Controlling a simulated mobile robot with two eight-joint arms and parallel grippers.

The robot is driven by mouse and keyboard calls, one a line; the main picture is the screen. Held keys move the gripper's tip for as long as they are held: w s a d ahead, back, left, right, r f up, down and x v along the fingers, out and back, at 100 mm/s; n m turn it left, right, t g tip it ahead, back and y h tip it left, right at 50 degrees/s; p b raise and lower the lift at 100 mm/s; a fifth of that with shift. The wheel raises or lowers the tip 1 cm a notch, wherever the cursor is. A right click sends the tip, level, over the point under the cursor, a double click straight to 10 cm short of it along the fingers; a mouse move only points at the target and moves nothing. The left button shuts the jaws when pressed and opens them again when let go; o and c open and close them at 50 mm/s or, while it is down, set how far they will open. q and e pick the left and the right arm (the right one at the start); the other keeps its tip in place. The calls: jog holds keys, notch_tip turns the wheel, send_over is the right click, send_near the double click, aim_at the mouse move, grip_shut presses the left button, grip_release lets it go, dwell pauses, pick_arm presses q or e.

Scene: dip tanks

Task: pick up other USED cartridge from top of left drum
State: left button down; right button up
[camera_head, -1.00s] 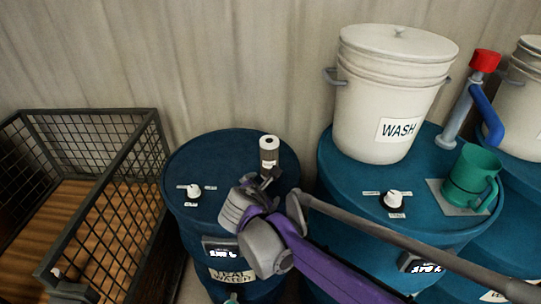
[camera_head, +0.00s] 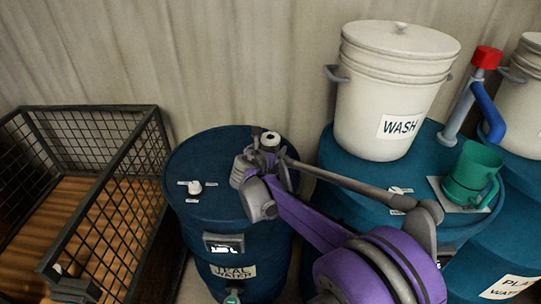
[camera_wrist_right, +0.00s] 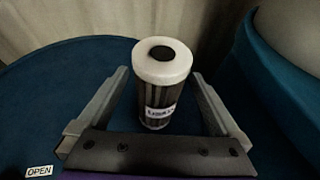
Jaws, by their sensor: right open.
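The used cartridge (camera_wrist_right: 160,100) stands upright on top of the left blue drum (camera_head: 225,155). It has a white cap with a dark centre, a dark pleated body and a small white label that is hard to read. In the head view only its white top (camera_head: 271,137) shows; my gripper hides the rest. My right gripper (camera_wrist_right: 159,76) is open, with one finger on each side of the cartridge and visible gaps between. In the head view my right gripper (camera_head: 266,148) is over the drum's right part. My left gripper is not in view.
A white-topped knob (camera_head: 194,187) is on the drum's left part. A wire-mesh crate (camera_head: 85,107) stands at the left.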

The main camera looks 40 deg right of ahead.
jog(key=shift+x, duration=1.1)
jog(key=shift+a, duration=0.1)
grip_shut()
